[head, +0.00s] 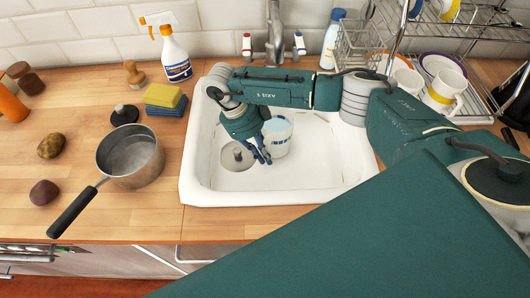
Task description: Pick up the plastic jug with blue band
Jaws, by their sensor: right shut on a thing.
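The plastic jug with blue band (281,147) is a pale, rounded container over the white sink basin, near the drain. My right gripper (262,151) reaches in from the right and is shut on the jug's left side. The dark fingers cover part of the jug's left edge. The jug looks roughly upright; I cannot tell whether its base touches the sink floor. My left gripper is not in view.
The white sink (330,190) surrounds the jug, with the tap (275,40) behind. A saucepan (130,155), sponges (164,98) and a spray bottle (173,55) stand left. A dish rack with mugs (443,92) is at right.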

